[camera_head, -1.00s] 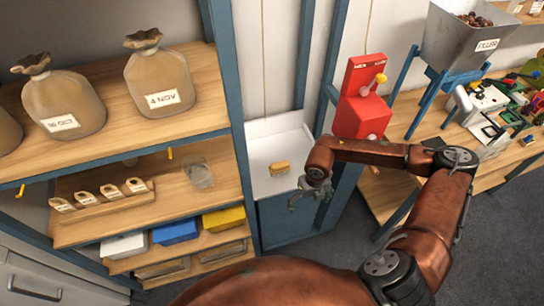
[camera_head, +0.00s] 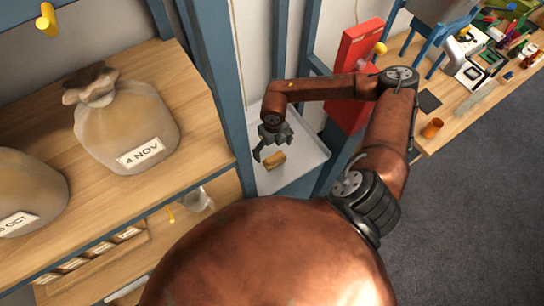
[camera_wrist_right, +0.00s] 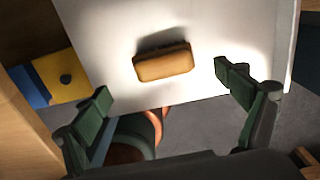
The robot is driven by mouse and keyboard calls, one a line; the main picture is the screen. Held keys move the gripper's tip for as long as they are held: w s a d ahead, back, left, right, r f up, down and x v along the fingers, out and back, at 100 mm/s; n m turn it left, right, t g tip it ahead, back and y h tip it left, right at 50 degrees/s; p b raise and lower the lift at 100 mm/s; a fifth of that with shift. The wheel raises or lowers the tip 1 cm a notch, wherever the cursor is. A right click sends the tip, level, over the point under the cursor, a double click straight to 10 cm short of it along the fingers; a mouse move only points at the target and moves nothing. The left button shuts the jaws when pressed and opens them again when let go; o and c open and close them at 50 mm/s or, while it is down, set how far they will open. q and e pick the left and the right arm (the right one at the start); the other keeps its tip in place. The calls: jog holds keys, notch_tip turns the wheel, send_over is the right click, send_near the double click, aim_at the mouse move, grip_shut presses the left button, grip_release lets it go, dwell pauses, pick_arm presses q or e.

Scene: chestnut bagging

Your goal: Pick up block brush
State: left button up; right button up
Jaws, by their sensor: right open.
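The block brush (camera_head: 273,160), a small tan-yellow block, lies on the white shelf (camera_head: 306,149) between the blue posts. It also shows in the right wrist view (camera_wrist_right: 164,62), on the white surface near its edge. My right gripper (camera_head: 268,147) is just above and beside the brush in the head view. In the right wrist view its two fingers (camera_wrist_right: 164,82) are spread wide and empty, with the brush ahead of and between them, apart from both. My left gripper is not in view.
A red box (camera_head: 356,75) is right of the white shelf. A workbench with an orange cup (camera_head: 432,128) is at the right.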

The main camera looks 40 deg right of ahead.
aim_at(275, 157)
jog(key=shift+s+f, duration=0.1)
jog(key=shift+f, duration=0.55)
jog(key=f, duration=0.4)
jog(key=shift+s+d+f+p, duration=0.1)
jog(key=shift+d+f+p, duration=0.1)
jog(key=shift+f+p, duration=0.1)
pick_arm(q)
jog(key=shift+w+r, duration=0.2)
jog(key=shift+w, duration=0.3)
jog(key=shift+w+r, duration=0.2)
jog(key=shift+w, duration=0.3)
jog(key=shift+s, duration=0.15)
pick_arm(e)
jog(key=shift+c, duration=0.3)
jog(key=c, duration=0.5)
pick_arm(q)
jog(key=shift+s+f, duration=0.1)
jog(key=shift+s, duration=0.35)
pick_arm(e)
jog(key=shift+s, duration=0.2)
jog(key=c, duration=1)
